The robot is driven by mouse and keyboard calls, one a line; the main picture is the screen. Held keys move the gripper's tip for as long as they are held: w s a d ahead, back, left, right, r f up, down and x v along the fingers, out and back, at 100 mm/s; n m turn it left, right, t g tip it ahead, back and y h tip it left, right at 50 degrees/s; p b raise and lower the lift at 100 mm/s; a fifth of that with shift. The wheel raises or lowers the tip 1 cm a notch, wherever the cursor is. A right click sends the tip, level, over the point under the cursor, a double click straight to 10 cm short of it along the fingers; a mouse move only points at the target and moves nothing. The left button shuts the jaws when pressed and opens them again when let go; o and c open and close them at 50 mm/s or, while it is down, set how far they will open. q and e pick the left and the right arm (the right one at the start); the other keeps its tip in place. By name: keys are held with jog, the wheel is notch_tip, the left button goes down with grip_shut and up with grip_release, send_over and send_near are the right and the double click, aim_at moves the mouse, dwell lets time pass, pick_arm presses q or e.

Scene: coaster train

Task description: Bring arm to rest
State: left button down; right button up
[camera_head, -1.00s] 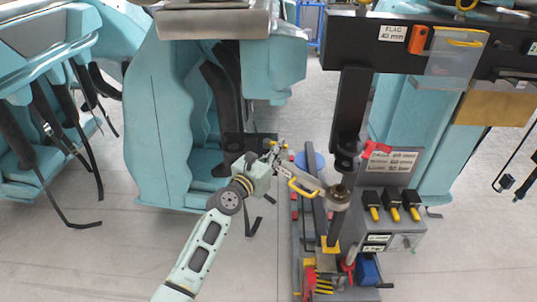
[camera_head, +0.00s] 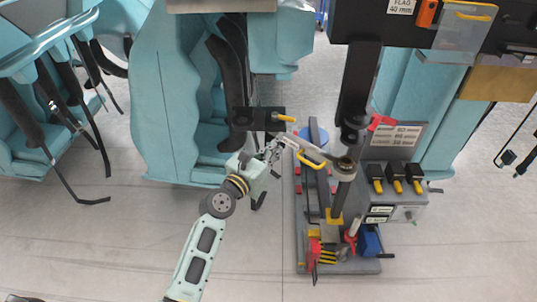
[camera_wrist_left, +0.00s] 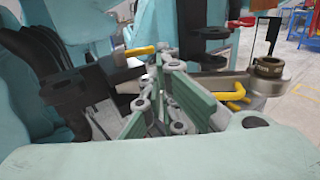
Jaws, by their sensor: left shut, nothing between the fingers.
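My left arm comes in from the lower left in the head view, and my left gripper (camera_head: 272,150) is at its end. The gripper is shut with nothing between its fingers. It is close to a grey metal tool with a yellow handle (camera_head: 311,160); I cannot tell whether they touch. In the left wrist view the gripper's fingers (camera_wrist_left: 160,100) point away from the camera, with the yellow handle (camera_wrist_left: 238,93) to their right. My right gripper is in neither view.
A teal coaster seat (camera_head: 170,100) stands behind the gripper. A grey panel with several black and yellow holders (camera_head: 396,180) is at the right, above a tool base (camera_head: 345,267). A dark overhead beam (camera_head: 370,25) crosses the upper right. The floor (camera_head: 90,240) at lower left is clear.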

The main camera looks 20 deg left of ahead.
pick_arm(q)
jog(key=s+a+f+m+g+y+b, duration=0.1)
jog(key=s+f+m+g, duration=0.2)
jog(key=s+f+m, duration=0.75)
jog(key=s+a+f+m+g+y+b, duration=0.1)
jog(key=s+f+g, duration=0.25)
jog(key=f, duration=1.45)
jog(key=s+a+f+m+g+y+b, duration=0.15)
jog(key=s+f+m, duration=0.45)
jog(key=f, duration=0.9)
jog(key=s+a+f+m+g+y, duration=0.1)
jog(key=s+f+m, duration=0.4)
jog(key=s, duration=0.7)
jog(key=s+a+f+m+g+b, duration=0.1)
jog(key=s+a+f+m+g, duration=0.2)
jog(key=s, duration=1)
jog(key=s+a+f+m+g+y+b, duration=0.1)
jog(key=s+f+m+g, duration=0.3)
jog(key=s+f+m, duration=0.5)
jog(key=s+a+f, duration=0.1)
jog(key=s+f, duration=0.2)
jog(key=shift+s+a+y, duration=0.2)
jog(key=shift+s+y, duration=0.15)
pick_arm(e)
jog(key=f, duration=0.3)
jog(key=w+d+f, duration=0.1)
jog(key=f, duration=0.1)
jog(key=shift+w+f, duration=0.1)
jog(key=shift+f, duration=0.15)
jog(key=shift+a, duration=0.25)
